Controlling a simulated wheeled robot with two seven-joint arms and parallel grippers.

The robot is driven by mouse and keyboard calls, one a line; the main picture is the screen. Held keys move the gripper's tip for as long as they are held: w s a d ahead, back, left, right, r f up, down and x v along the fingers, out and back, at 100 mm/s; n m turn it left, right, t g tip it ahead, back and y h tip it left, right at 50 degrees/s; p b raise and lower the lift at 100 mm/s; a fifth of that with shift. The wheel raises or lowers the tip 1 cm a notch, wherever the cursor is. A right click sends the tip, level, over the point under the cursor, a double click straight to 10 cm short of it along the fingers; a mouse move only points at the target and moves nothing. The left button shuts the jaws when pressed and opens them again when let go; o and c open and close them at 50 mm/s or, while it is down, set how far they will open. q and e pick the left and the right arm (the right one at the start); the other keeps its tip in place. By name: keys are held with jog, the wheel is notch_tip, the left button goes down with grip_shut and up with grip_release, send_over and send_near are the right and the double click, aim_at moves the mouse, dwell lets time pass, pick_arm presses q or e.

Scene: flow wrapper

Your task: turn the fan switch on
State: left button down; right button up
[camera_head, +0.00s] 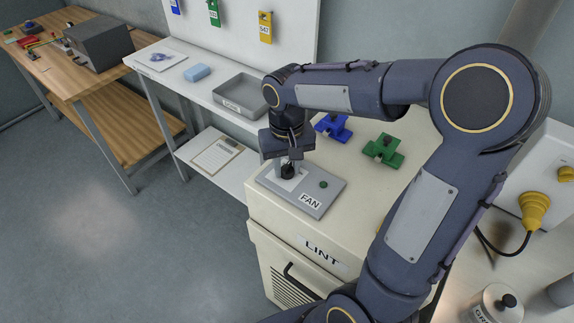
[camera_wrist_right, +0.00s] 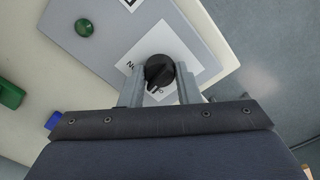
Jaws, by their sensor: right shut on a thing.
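The fan panel (camera_head: 313,198) is a grey plate marked FAN on top of the cream cabinet labelled LINT. A black rotary knob (camera_wrist_right: 159,70) sits on a white label on this panel; it also shows in the head view (camera_head: 287,172). My right gripper (camera_wrist_right: 160,88) points down at the panel with its two fingers on either side of the knob, shut on it. The knob's pointer faces down and slightly left in the right wrist view; the label's lettering is partly hidden. A green round lamp or button (camera_head: 323,184) is on the same panel. My left gripper is not in view.
Blue (camera_head: 333,127) and green (camera_head: 384,150) blocks stand on the cabinet behind the panel. A yellow plug (camera_head: 534,208) is at the right.

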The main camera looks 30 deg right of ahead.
aim_at(287, 165)
jog(key=m, duration=0.5)
jog(key=shift+m, duration=0.3)
jog(key=m, duration=0.4)
jog(key=shift+m, duration=0.4)
jog(key=o, duration=1)
jog(key=shift+c, duration=0.2)
notch_tip(287, 165, up, 8)
jog(key=shift+f, duration=0.1)
